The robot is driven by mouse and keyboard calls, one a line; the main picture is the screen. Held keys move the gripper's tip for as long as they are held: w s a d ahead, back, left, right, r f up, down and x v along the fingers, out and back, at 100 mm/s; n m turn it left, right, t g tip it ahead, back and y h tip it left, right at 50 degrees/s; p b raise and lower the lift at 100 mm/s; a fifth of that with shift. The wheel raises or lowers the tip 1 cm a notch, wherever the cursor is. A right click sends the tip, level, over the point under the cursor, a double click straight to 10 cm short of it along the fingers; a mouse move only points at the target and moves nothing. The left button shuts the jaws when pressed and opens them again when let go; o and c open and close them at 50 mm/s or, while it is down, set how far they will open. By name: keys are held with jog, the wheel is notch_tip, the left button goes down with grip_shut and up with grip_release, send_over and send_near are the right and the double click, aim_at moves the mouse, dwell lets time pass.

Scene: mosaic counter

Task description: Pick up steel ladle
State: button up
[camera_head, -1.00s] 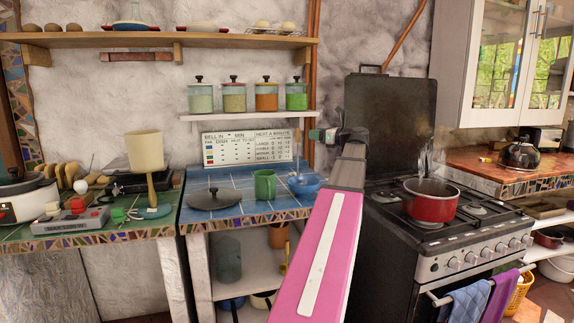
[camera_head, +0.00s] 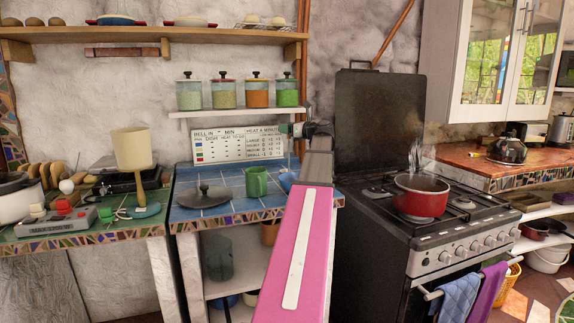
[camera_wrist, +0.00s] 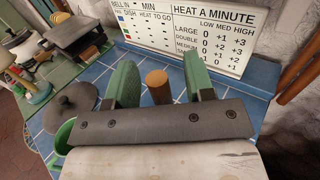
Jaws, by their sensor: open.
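My gripper (camera_wrist: 160,72) is open, its two green fingers pointing down over the blue-tiled counter. The round brown end of an upright handle (camera_wrist: 158,86) shows between the fingers, with gaps visible on both sides. It may be the ladle's handle; its lower part and any steel bowl are hidden by my gripper. In the head view, my gripper (camera_head: 290,130) is in front of the wall chart, and my pink arm covers much of the spot below it.
A green mug (camera_head: 256,182) and a dark lid (camera_head: 208,196) stand on the blue-tiled counter (camera_head: 232,207), left of my gripper. A chart (camera_head: 237,145) leans at the back under a shelf of jars. A red pot (camera_head: 421,196) sits on the stove to the right.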

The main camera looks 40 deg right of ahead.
jog(key=shift+w+a, duration=0.15)
jog(key=shift+w, duration=0.35)
grip_shut()
